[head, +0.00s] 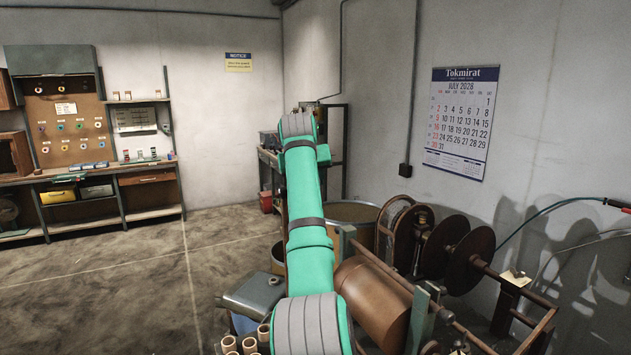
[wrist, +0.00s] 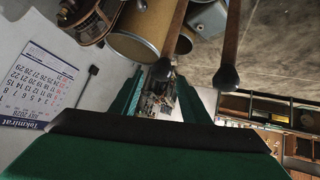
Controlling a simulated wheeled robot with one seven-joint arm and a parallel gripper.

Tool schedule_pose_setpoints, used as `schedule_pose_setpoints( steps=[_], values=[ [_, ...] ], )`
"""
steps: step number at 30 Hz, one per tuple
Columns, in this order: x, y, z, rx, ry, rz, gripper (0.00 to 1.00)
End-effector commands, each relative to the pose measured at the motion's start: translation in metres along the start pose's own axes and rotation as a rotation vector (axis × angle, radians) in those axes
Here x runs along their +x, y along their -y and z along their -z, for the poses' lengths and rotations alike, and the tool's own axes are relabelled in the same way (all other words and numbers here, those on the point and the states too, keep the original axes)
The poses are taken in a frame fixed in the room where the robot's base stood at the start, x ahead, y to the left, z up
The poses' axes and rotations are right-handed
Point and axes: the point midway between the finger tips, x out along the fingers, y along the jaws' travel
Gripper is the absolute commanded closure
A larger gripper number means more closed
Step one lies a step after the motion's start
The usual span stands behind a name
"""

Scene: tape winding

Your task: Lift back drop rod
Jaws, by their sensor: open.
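Two slim brown rods with dark rounded ends show in the wrist view. One rod (wrist: 174,36) ends near the picture's middle, in line with the space between my fingers; the other rod (wrist: 229,40) is to its right. I cannot tell which is the back drop rod. My gripper (wrist: 160,96) is open, with its two green fingers apart and nothing visibly held. Whether a finger touches a rod is not clear. In the head view my green arm reaches forward, and I cannot make out the rods or the fingers there.
Below and right of my arm stand a brown roller (head: 372,302), dark reel discs (head: 470,257) and a large drum (head: 352,212). A grey metal container (head: 252,294) and several pale tubes (head: 240,346) are in front. The floor at left (head: 110,275) is clear.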

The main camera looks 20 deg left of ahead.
Motion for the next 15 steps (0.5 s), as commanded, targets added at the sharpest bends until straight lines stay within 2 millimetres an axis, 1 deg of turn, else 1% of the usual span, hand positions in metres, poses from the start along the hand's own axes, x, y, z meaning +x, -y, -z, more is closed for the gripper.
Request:
schedule_pose_setpoints(
  steps=[2,5,8,11,15],
  values=[
    [-0.001,0.005,0.001,-0.004,-0.001,0.004,0.58],
    [-0.006,0.005,0.002,-0.004,-0.002,0.004,0.58],
    [-0.017,0.003,0.002,-0.002,-0.003,0.002,0.58],
    [-0.033,-0.002,0.001,0.001,-0.005,-0.002,0.58],
    [-0.061,-0.006,0.000,0.005,-0.003,-0.005,0.58]
  ],
)
